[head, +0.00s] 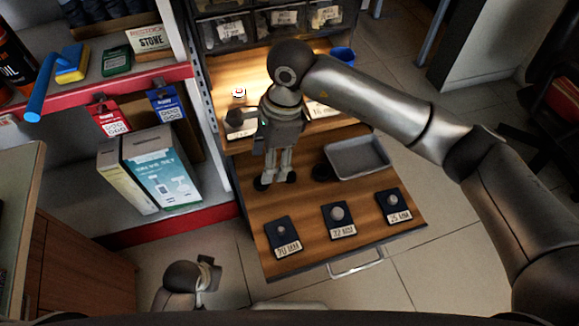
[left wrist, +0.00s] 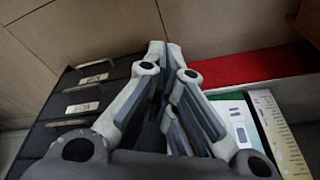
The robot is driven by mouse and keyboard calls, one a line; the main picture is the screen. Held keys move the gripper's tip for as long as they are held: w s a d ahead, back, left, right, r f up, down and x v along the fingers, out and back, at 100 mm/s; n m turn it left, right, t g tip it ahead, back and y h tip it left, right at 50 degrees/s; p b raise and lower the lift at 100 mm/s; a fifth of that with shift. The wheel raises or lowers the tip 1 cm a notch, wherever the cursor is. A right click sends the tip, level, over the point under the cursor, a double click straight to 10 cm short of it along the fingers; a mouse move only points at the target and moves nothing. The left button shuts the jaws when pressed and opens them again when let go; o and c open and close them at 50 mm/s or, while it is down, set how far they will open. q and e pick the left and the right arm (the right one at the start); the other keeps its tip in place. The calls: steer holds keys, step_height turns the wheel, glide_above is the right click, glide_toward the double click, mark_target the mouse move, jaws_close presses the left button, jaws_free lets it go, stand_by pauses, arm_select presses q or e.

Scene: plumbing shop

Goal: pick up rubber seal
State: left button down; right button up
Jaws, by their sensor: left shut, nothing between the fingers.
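A small black round thing (head: 321,172) lies at the left side of the grey metal tray (head: 340,160); it may be the rubber seal, but it is too small to be sure. My right gripper (head: 277,181) points down over the wooden drawer, left of the black thing and apart from it. Whether its fingers are open or hold anything is unclear. My left gripper is shut and empty in the left wrist view (left wrist: 172,50). In the head view only part of it (head: 207,272) shows, low at the left, away from the drawer.
Three dark pads marked 20 mm (head: 284,250), 22 mm (head: 340,232) and 25 mm (head: 393,217) lie along the drawer's front, each with a round grey piece. A blue cup (head: 343,56) stands behind. Shelves with a valve set box (head: 160,170) flank the left. Bare wood lies between pads and tray.

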steer(key=w+d+t+h, duration=0.1)
steer(key=w+d+h, duration=0.1)
steer(key=w+d, duration=0.15)
glide_above(288, 178)
steer(key=f, duration=0.4)
steer(key=shift+s+d+f, duration=0.15)
steer(key=shift+s+d, duration=0.05)
steer(key=shift+d, duration=0.1)
steer(key=f, duration=0.3)
steer(key=f+b, duration=0.1)
steer(key=f, duration=0.1)
steer(key=shift+w+a+f, duration=0.15)
steer(key=shift+a+f, duration=0.15)
steer(key=shift+a, duration=0.05)
arm_select(q)
steer(key=r, duration=0.2)
steer(key=w+r, duration=0.1)
steer(key=r, duration=0.1)
arm_select(e)
steer(key=shift+f, duration=0.2)
steer(key=shift+c, duration=0.3)
steer(key=c, duration=0.7)
arm_select(q)
steer(key=shift+s+f, duration=0.15)
steer(key=shift+f, duration=0.1)
arm_select(e)
steer(key=shift+c, duration=0.2)
